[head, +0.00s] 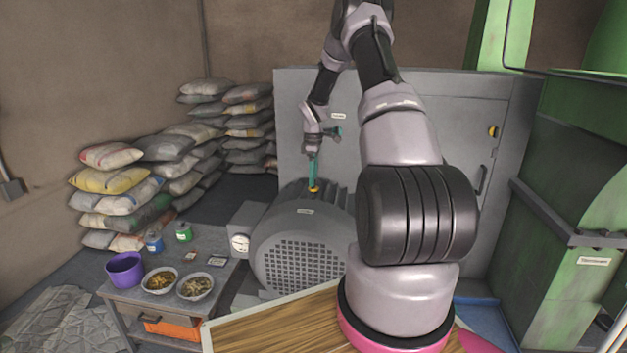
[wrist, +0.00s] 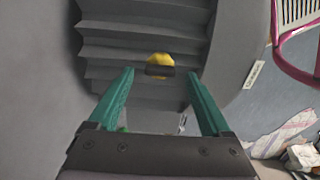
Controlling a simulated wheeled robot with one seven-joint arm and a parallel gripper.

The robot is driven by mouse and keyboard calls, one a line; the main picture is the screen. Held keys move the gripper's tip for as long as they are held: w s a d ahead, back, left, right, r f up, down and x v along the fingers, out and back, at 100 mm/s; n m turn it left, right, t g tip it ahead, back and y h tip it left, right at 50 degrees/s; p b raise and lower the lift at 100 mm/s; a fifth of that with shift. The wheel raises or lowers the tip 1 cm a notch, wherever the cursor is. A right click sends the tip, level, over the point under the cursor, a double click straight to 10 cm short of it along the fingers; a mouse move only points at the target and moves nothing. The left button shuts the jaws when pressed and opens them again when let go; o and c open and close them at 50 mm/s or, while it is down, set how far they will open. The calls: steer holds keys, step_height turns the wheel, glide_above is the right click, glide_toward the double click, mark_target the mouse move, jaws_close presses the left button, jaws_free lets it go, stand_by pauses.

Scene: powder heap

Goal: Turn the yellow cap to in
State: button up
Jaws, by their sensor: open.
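A small yellow cap (head: 314,189) sits on top of the ribbed grey motor (head: 303,252). In the wrist view the yellow cap (wrist: 160,59) lies ahead, centred between the fingertips, with a short dark bar across its near side. My gripper (head: 314,162) points down from above, its teal fingers just over the cap. In the wrist view my gripper (wrist: 160,74) is open, one finger to each side of the cap, with gaps between. I cannot tell whether the tips reach down to its height. Any marking on the cap is too small to read.
A grey cabinet (head: 430,92) with another yellow round part (head: 493,131) stands behind the motor. A grey table (head: 118,298) at left holds a purple bucket (head: 125,270), two bowls and small cans. Stacked sacks (head: 125,180) fill the back left. Green machinery (head: 570,245) is at right.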

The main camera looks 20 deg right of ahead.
step_height(320, 180, up, 9)
stand_by(0.3)
steer(key=shift+r, duration=0.1)
steer(key=s+a+r+m+t, duration=0.1)
steer(key=s+a+r+m, duration=0.1)
steer(key=s+a+r, duration=0.4)
steer(key=s+a+r+m+t, duration=0.1)
steer(key=s+r+m, duration=0.25)
steer(key=r, duration=0.55)
steer(key=s+a+r+m+t, duration=0.1)
steer(key=s+a+r+m, duration=0.1)
steer(key=s+a+r, duration=0.35)
steer(key=s+a+r+m+t+y, duration=0.1)
steer(key=s+a+r+m+t, duration=0.1)
steer(key=s, duration=0.9)
steer(key=s+a+r+m+t+y, duration=0.1)
steer(key=s+a+r+m, duration=0.3)
steer(key=s, duration=0.7)
steer(key=shift+m+t, duration=0.6)
steer(key=shift+m, duration=0.45)
